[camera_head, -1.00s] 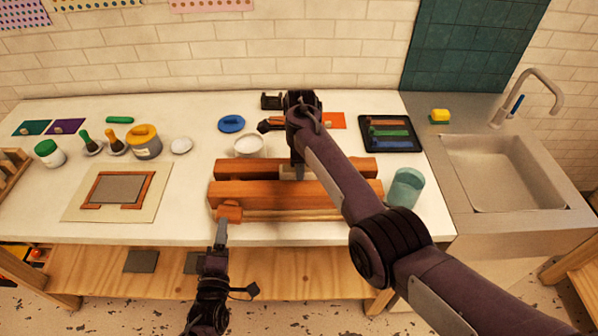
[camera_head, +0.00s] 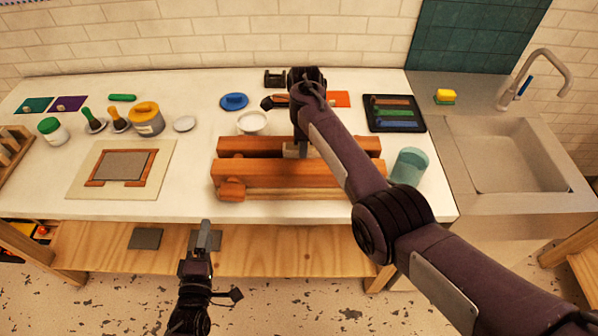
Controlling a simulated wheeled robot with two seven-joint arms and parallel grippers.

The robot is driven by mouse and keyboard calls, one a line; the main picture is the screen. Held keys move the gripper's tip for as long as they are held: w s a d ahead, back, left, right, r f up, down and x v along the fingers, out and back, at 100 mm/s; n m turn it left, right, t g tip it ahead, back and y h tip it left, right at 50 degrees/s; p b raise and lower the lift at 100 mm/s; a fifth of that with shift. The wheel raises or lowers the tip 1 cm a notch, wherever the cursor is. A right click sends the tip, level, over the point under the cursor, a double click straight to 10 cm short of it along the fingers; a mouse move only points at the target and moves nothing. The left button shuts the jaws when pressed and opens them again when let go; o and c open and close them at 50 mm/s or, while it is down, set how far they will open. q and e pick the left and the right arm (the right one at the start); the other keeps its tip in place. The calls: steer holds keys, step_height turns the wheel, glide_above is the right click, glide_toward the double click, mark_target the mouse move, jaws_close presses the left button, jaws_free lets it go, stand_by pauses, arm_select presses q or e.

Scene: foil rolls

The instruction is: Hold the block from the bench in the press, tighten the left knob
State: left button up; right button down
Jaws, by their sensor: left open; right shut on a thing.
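The wooden press (camera_head: 290,178) stands near the bench's front edge, with two long reddish-brown beams and a gap between them. Its left knob (camera_head: 231,190) is a reddish wooden piece at the front left end. My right gripper (camera_head: 303,150) points down into the gap and is shut on the block. My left gripper (camera_head: 206,232) is open and empty, in front of the bench edge, below the left knob and apart from it. The right knob is hidden behind my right arm.
A teal cup (camera_head: 408,166) stands close to the press's right end. A white bowl (camera_head: 252,122) and a blue lid (camera_head: 234,102) lie behind it. A board with a framed grey sheet (camera_head: 123,165) lies to the left. A sink (camera_head: 510,153) is at the right.

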steer(key=c, duration=1.1)
jaws_free()
steer(key=shift+s, duration=0.15)
steer(key=shift+o, duration=0.2)
steer(key=shift+r+p, duration=0.5)
step_height(320, 180, up, 4)
steer(key=p, duration=0.4)
steer(key=shift+r, duration=1.05)
